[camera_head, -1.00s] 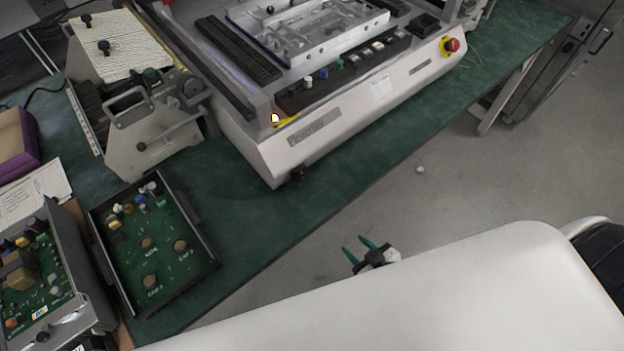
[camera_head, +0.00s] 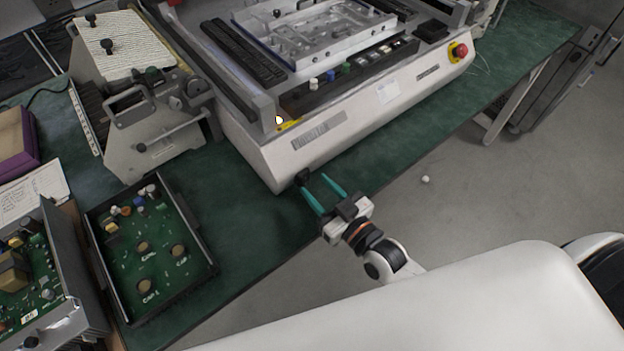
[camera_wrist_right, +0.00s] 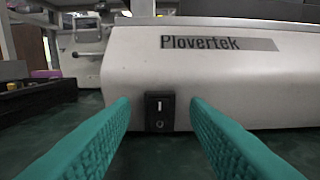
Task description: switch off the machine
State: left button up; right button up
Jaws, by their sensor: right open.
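The machine (camera_head: 350,121) is a large white unit on the green table, and its front also fills the right wrist view (camera_wrist_right: 225,80) with a "Plovertek" label. A black rocker switch (camera_wrist_right: 160,112) marked I above O is low on that front; which side is pressed I cannot tell. In the head view the switch (camera_head: 302,176) is a small dark spot at the lower front edge. My right gripper (camera_head: 312,182) is open and empty, its teal fingers pointing at the front. In the wrist view the fingers (camera_wrist_right: 160,103) frame the switch on both sides, apparently short of it.
A red emergency-stop knob (camera_head: 460,51) on a yellow base is at the machine's right end. Coloured buttons (camera_head: 346,68) line its top edge. A tray with a green circuit board (camera_head: 150,248) lies at lower left. A grey fixture (camera_head: 150,125) stands left of the machine.

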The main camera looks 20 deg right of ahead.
aim_at(305, 180)
jog(key=shift+x, duration=1.4)
jog(key=shift+c, duration=0.5)
grip_shut()
jog(key=t+b, duration=0.1)
jog(key=b, duration=0.1)
jog(key=f+t+b, duration=0.1)
jog(key=b, duration=0.2)
jog(key=t+y+b, duration=0.1)
jog(key=b, duration=0.1)
jog(key=shift+s+d+f, duration=0.1)
jog(key=shift+s+f, duration=0.1)
jog(key=shift+f, duration=0.05)
jog(key=shift+r+t+b, duration=0.15)
jog(key=shift+t+b, duration=0.25)
jog(key=shift+b, duration=0.1)
jog(key=shift+r, duration=0.1)
jog(key=shift+o, duration=0.5)
grip_release()
